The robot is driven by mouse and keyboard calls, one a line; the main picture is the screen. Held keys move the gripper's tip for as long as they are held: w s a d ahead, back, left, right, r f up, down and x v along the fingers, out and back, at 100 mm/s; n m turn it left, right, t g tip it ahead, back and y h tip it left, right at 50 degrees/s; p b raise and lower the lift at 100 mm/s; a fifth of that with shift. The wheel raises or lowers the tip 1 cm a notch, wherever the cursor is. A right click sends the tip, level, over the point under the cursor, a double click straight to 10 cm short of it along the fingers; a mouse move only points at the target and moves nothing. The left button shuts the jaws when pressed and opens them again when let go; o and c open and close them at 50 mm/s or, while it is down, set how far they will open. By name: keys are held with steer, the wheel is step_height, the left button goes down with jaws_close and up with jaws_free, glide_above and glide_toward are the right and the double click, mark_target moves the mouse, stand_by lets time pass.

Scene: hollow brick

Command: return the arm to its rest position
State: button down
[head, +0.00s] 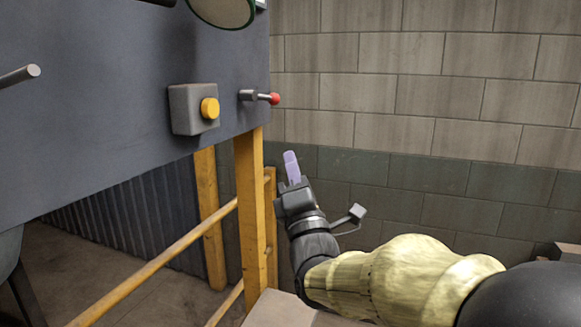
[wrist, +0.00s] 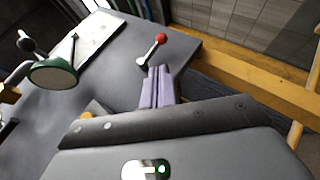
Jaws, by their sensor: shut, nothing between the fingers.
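My gripper (head: 291,160) is in the middle of the head view, on the end of my arm. Its lilac fingers point up and are shut together with nothing between them. In the wrist view the fingers (wrist: 158,72) lie side by side, with the red-tipped lever (wrist: 153,50) beyond them. In the head view that lever (head: 262,97) sticks out of the grey panel, above and left of my fingertips. The fingers are apart from the lever and the panel.
The grey panel (head: 100,110) fills the left, with a yellow button (head: 209,108) in a grey box. Yellow posts and rails (head: 249,200) stand below it. A brick wall (head: 420,90) is behind. Open space lies right of the panel. A green-rimmed round part (wrist: 53,76) shows in the wrist view.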

steer(key=s+d+f+m+g+h+p, duration=0.1)
steer(key=d+f+m+g+h, duration=0.15)
steer(key=f+m+g, duration=0.7)
steer(key=d+f+m+g+h, duration=0.1)
steer(key=d+f+m+g, duration=0.25)
steer(key=f, duration=1.15)
steer(key=s+d+f+m+g, duration=0.2)
steer(key=s+f+m+g, duration=0.2)
steer(key=s+f+m, duration=0.2)
steer(key=s+d+f+m+g+h+p, duration=0.1)
steer(key=s+f+m+g, duration=0.4)
steer(key=s, duration=0.6)
step_height(320, 180, down, 2)
steer(key=shift+d+f+m, duration=0.25)
steer(key=shift+d+m, duration=0.25)
steer(key=shift+d, duration=0.4)
